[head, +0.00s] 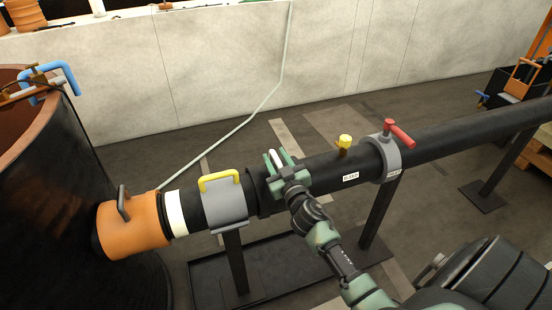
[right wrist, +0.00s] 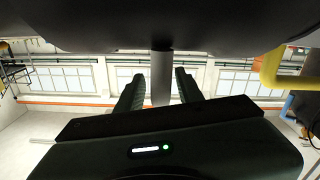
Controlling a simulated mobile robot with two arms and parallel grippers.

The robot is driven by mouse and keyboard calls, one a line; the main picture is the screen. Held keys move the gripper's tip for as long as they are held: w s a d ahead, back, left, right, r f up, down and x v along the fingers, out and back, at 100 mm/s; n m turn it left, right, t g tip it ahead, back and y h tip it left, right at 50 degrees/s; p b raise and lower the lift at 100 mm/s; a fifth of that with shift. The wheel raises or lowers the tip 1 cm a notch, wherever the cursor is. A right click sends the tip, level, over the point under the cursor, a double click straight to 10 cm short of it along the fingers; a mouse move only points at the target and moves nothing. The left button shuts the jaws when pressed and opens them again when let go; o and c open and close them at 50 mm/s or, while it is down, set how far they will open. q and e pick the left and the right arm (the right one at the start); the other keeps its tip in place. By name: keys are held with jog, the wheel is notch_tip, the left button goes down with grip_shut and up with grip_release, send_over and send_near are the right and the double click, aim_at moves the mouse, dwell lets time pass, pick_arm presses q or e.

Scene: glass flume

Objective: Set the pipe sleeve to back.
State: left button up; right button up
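A long black pipe runs across the head view on stands. A black sleeve (head: 257,193), which I take to be the pipe sleeve, sits around it at mid-length, partly hidden by my right gripper. My right gripper (head: 279,160) is at the top of this sleeve. Its green fingers stand apart on either side of a pale upright handle (head: 274,157). In the right wrist view, the grey handle post (right wrist: 161,78) stands between the two fingers, with visible gaps on both sides. The black underside of the pipe or sleeve fills the top of that view. My left gripper is not in view.
A grey clamp (head: 225,205) with a yellow handle and an orange sleeve (head: 135,225) lie to the left, by a large dark tank (head: 60,190). To the right are a yellow knob (head: 345,141) and a grey collar (head: 386,158) with a red handle. A pale wall stands behind.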

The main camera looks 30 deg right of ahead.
grip_shut()
dwell(1.2)
